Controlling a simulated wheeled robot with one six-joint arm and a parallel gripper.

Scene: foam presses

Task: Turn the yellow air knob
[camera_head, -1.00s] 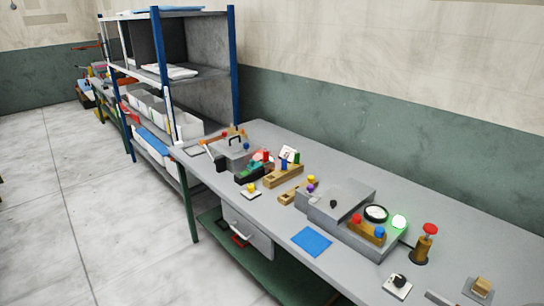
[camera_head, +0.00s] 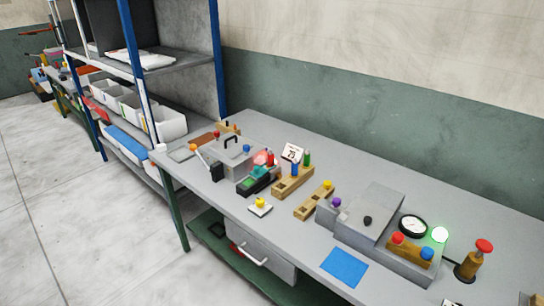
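A yellow knob (camera_head: 260,202) sits on a small white plate (camera_head: 257,211) near the front edge of the grey workbench (camera_head: 290,232). A second yellow knob (camera_head: 327,185) stands on a narrow wooden block (camera_head: 312,204) further right. I cannot tell from the frames which of the two is the air knob. My gripper and arm are not in view.
A grey press (camera_head: 365,215) with a gauge (camera_head: 412,226), a lit green lamp (camera_head: 440,235) and a red mushroom button (camera_head: 484,246) stand to the right. A blue mat (camera_head: 344,267) lies in front. A blue-posted shelf (camera_head: 215,60) stands left. The floor (camera_head: 60,220) is clear.

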